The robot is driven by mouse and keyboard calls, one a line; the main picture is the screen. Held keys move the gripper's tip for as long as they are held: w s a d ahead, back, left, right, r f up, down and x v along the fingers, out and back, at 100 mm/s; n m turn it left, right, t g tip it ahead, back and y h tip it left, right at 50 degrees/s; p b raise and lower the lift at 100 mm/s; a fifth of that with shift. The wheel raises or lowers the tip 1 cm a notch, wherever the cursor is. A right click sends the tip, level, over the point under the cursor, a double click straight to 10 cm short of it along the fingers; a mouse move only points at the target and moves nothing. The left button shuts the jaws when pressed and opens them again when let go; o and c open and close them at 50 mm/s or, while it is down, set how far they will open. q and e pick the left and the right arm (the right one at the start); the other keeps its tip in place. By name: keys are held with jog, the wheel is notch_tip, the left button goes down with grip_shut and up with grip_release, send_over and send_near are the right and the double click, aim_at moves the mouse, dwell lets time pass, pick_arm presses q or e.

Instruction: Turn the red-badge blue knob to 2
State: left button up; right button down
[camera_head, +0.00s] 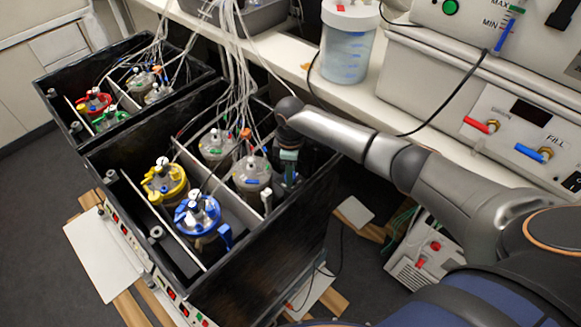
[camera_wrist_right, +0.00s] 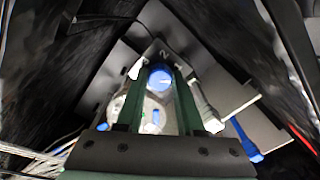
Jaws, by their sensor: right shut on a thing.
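My right gripper (camera_head: 289,175) reaches down into the right end of the near black box (camera_head: 262,255). In the right wrist view its two green fingers (camera_wrist_right: 160,84) stand on either side of a blue knob (camera_wrist_right: 160,76) and are shut on it. I cannot make out a red badge. In the head view the arm and gripper hide the knob. My left gripper is not in view.
Lidded vessels with blue (camera_head: 198,214) and yellow (camera_head: 165,182) tops stand in the near box, left of my gripper. Thin tubes hang above them. A second black box (camera_head: 60,100) stands behind. A white bench with a clear jar (camera_head: 345,50) lies beyond my arm.

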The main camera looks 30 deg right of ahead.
jog(key=n+p, duration=0.1)
jog(key=n, duration=0.3)
jog(key=shift+n, duration=0.3)
jog(key=n, duration=0.3)
jog(key=shift+n, duration=0.4)
jog(key=n, duration=0.4)
jog(key=shift+n, duration=2.1)
jog(key=shift+a, duration=0.1)
jog(key=c, duration=0.5)
grip_release()
jog(key=shift+c, duration=0.2)
notch_tip(320, 180, up, 13)
jog(key=shift+f+p, duration=0.2)
jog(key=shift+p, duration=0.15)
